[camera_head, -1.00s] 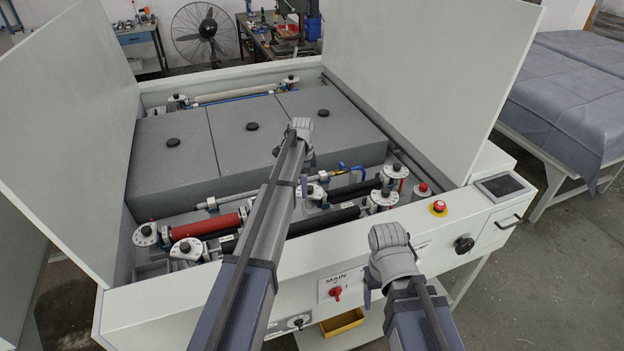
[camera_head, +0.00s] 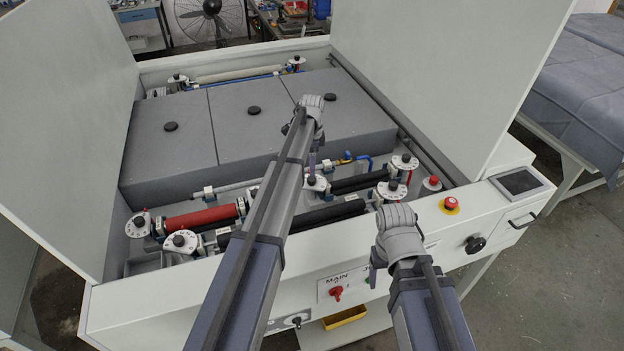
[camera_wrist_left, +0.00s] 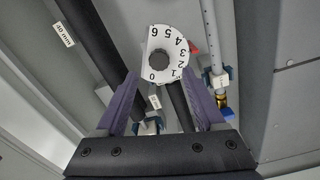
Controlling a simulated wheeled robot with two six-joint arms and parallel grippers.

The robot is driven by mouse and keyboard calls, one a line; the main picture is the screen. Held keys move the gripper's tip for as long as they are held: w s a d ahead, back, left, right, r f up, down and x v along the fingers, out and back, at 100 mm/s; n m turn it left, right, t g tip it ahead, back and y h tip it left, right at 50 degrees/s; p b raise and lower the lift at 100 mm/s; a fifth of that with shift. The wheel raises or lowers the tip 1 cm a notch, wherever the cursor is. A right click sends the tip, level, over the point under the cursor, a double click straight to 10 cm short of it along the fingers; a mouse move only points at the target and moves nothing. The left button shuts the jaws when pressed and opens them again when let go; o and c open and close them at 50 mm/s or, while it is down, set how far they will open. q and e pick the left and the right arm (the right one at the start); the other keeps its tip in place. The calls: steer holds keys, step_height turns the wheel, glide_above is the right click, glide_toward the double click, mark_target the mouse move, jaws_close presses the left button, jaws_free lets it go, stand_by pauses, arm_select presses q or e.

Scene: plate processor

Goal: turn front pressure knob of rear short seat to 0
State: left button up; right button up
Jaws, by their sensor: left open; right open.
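My left gripper (camera_head: 313,162) hangs down over the middle of the machine's roller bay, above and slightly behind a white numbered dial with a dark knob (camera_head: 316,182). In the left wrist view this dial (camera_wrist_left: 165,42) shows numbers 0 to 6 around its black knob (camera_wrist_left: 160,63). The knob sits between and just beyond the open purple fingertips (camera_wrist_left: 160,80), apart from them. The 0 is at the dial's lower edge; the knob's pointer is too dark to read. My right gripper (camera_head: 373,275) is open, hanging in front of the machine's front panel.
Other white dials stand at the red roller's left end (camera_head: 138,225), at the front (camera_head: 180,242) and on the right (camera_head: 404,163). Black rollers (camera_head: 330,213) lie near the knob. Grey covers (camera_head: 255,115) lie behind. Raised lid panels (camera_head: 60,120) flank both sides.

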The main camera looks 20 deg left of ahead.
mark_target(312, 179)
arm_select(q)
step_height(312, 179, down, 6)
steer(key=b, duration=0.5)
steer(key=shift+c, duration=0.2)
jaws_close()
